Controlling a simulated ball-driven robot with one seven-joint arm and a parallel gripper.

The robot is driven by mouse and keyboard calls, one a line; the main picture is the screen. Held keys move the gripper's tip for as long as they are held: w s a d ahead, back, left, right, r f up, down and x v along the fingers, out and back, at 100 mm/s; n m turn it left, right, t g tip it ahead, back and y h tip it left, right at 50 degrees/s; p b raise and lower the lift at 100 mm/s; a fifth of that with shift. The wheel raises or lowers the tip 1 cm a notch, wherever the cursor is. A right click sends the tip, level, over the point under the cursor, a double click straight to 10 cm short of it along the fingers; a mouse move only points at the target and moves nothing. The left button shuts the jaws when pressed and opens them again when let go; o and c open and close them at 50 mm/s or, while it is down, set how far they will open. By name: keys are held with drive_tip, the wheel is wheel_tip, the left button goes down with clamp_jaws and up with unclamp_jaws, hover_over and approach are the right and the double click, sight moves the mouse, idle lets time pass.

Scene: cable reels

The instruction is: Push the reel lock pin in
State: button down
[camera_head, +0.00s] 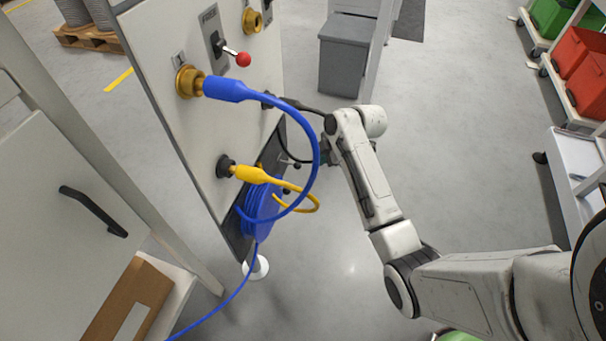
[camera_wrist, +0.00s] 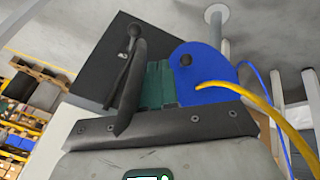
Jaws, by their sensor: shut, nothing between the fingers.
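The blue cable reel (camera_head: 262,205) sits low on the panel, on a dark plate (camera_wrist: 95,60). Another dark knob (camera_wrist: 133,30) on a thin stem stands against the plate, left of the fingers; a knobbed metal stem (camera_head: 297,165) also shows in the head view. I cannot tell which is the lock pin. My gripper (camera_head: 325,154) is shut and empty, to the right of the panel; its teal fingers (camera_wrist: 158,75) point towards the plate.
A blue plug (camera_head: 225,89) and a yellow plug (camera_head: 250,174) sit in the panel (camera_head: 165,40); their cables loop out between panel and arm. A red-knobbed lever (camera_head: 242,59) is above. A grey bin (camera_head: 345,60) stands behind.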

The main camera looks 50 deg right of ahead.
drive_tip(key=b, duration=0.4)
approach(295, 165)
wheel_tip(295, 165, down, 5)
drive_tip(key=s+a, duration=0.2)
drive_tip(key=a, duration=0.1)
drive_tip(key=shift+w+d+f+b, duration=0.25)
drive_tip(key=shift+w+d+b, duration=0.1)
drive_tip(key=shift+w, duration=0.2)
drive_tip(key=shift+w+d+f+b, duration=0.2)
drive_tip(key=shift+w+d+b, duration=0.1)
drive_tip(key=shift+w, duration=0.25)
drive_tip(key=shift+w+d+f+b, duration=0.25)
drive_tip(key=shift+w+d+b, duration=0.1)
drive_tip(key=shift+w, duration=0.2)
drive_tip(key=w, duration=0.1)
drive_tip(key=w+a+b, duration=0.1)
drive_tip(key=w, duration=0.1)
drive_tip(key=shift+w+a, duration=0.1)
drive_tip(key=shift+w, duration=0.1)
drive_tip(key=shift+a+r, duration=0.1)
drive_tip(key=shift+r, duration=0.1)
